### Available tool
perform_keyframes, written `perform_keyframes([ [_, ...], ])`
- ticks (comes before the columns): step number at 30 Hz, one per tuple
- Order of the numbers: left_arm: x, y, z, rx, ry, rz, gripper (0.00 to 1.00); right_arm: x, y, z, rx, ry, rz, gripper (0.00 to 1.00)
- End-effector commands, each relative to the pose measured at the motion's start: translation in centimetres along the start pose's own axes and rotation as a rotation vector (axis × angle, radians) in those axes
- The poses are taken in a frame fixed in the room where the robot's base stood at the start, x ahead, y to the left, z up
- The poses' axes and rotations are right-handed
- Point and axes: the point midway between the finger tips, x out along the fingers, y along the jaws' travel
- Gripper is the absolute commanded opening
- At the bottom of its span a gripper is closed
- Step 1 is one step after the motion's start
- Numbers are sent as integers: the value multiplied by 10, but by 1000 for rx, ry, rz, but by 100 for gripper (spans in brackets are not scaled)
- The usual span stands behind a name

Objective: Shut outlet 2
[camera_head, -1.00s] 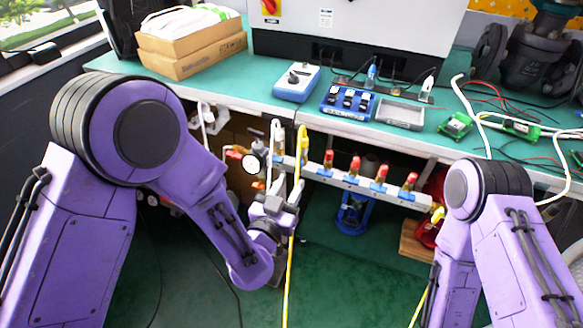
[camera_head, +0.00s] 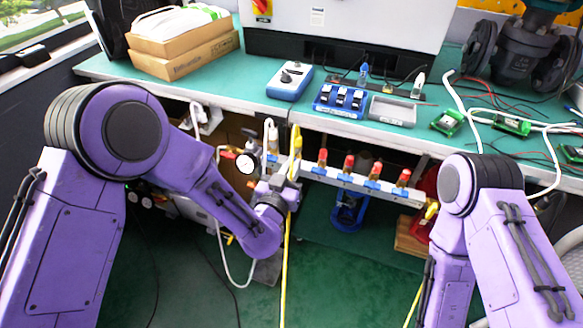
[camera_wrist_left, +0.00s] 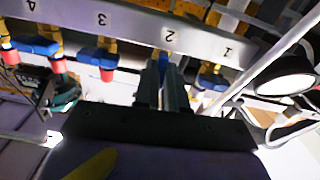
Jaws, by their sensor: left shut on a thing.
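The pale manifold rail (camera_head: 345,182) runs along under the bench edge, with several brass outlets with red ends and blue handles. In the left wrist view, the rail (camera_wrist_left: 130,25) is upside down, with numbers 1 to 4 reading from right to left. My left gripper (camera_wrist_left: 163,85) is shut on the blue handle of outlet 2 (camera_wrist_left: 163,62), just beside the number 2. The fingers hide most of that handle, so its angle is unclear. In the head view, my left gripper (camera_head: 284,176) is at the rail's left part. My right gripper is not visible.
Outlet 1's valve (camera_wrist_left: 211,78) is close beside the fingers; outlet 3's valve (camera_wrist_left: 98,58) is on the other side. A round gauge (camera_head: 246,163) and a yellow hose (camera_head: 286,265) are close to my left gripper. The green bench top (camera_head: 340,110) overhangs behind the rail.

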Motion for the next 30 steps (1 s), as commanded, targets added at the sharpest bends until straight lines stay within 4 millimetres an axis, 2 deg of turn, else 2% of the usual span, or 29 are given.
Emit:
perform_keyframes([
  [3,0,0,0,-60,-1,0,0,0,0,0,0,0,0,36],
  [9,0,0,0,-60,-1,1,0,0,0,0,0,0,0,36],
  [12,0,0,0,-60,-1,1,36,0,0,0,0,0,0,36],
  [20,0,0,0,-60,0,0,36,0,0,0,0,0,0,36],
  [23,-7,0,0,-59,-1,1,36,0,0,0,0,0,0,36],
  [26,-25,1,1,-57,-3,3,36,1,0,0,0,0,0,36],
  [30,-60,1,1,-56,-3,4,36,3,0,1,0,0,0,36],
])
